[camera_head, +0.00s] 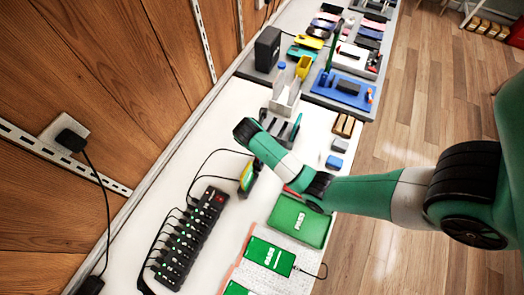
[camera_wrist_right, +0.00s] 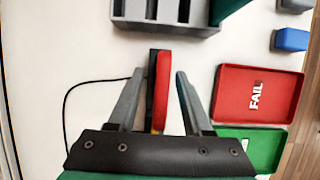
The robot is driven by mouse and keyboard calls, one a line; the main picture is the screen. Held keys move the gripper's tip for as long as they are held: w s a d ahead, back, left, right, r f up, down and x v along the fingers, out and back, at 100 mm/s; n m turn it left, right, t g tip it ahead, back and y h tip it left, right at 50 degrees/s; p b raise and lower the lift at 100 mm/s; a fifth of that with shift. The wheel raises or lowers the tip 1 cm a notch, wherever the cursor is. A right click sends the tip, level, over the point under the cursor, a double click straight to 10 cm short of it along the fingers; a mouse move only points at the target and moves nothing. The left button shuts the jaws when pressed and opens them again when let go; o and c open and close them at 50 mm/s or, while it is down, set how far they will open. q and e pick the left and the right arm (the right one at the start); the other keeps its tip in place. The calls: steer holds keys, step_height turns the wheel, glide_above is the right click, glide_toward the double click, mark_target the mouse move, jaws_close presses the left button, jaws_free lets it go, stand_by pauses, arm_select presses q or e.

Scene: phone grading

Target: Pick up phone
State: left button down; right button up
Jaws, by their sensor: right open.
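A thin phone (camera_wrist_right: 162,90) stands on edge, with a red face, a dark side and a bit of yellow at its lower end. In the right wrist view it is between the two fingers of my right gripper (camera_wrist_right: 161,75). The gripper is open, with a gap showing on each side of the phone. In the head view the phone (camera_head: 247,175) shows in part beside my green and white right arm, which hides the right fingers. My left gripper is in neither view.
A grey slotted rack (camera_wrist_right: 130,10) is just beyond the fingers. A red FAIL tray (camera_wrist_right: 230,100) and a green tray (camera_head: 300,221) lie to the right. A black charging hub (camera_head: 190,240) with cables is on the left. Phones, bins and mats fill the far bench.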

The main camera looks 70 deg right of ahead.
steer(key=shift+x, duration=1.2)
jaws_close()
stand_by(0.4)
